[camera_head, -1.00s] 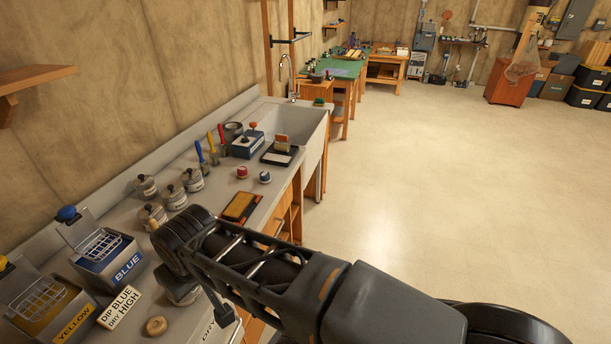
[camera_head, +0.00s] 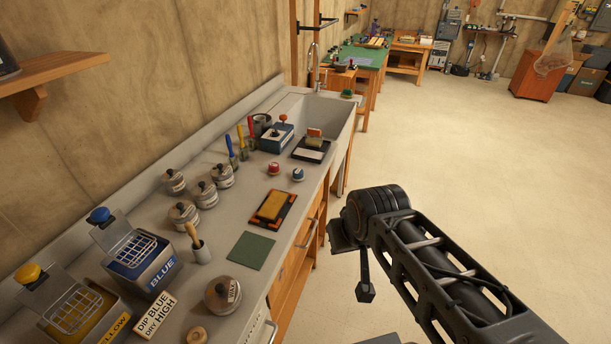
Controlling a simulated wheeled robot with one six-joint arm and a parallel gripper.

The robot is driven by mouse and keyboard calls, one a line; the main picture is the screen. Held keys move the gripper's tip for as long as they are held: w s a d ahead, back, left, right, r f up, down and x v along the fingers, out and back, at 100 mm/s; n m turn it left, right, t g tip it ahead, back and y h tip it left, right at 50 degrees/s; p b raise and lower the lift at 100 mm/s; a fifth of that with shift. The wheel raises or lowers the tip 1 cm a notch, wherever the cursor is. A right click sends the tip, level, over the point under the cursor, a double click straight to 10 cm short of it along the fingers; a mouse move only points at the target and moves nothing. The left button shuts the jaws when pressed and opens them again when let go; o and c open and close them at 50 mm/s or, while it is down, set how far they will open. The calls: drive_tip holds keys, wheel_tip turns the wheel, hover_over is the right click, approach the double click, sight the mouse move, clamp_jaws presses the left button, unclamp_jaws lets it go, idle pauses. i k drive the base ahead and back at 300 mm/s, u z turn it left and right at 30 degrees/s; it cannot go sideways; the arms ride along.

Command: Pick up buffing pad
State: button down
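A flat green square pad (camera_head: 251,251) lies on the grey counter (camera_head: 313,188), near its front edge. A yellow-tan block (camera_head: 272,205) lies on a dark tray just beyond it. A small round tan piece (camera_head: 197,336) with a dark centre lies at the bottom of the view. I cannot tell for sure which of these is the buffing pad. My gripper (camera_head: 365,288) hangs in front of the counter, over the floor, to the right of the green pad and apart from it. One dark finger shows; its opening is hidden, and I see nothing held.
Blue (camera_head: 141,259) and yellow (camera_head: 79,312) dip tanks stand left, with a lettered sign (camera_head: 155,315). Several lidded jars stand behind. The floor right is clear.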

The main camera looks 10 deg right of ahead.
sight(298, 176)
drive_tip(key=z, duration=1.1)
drive_tip(key=i, duration=2.8)
drive_tip(key=u, duration=4)
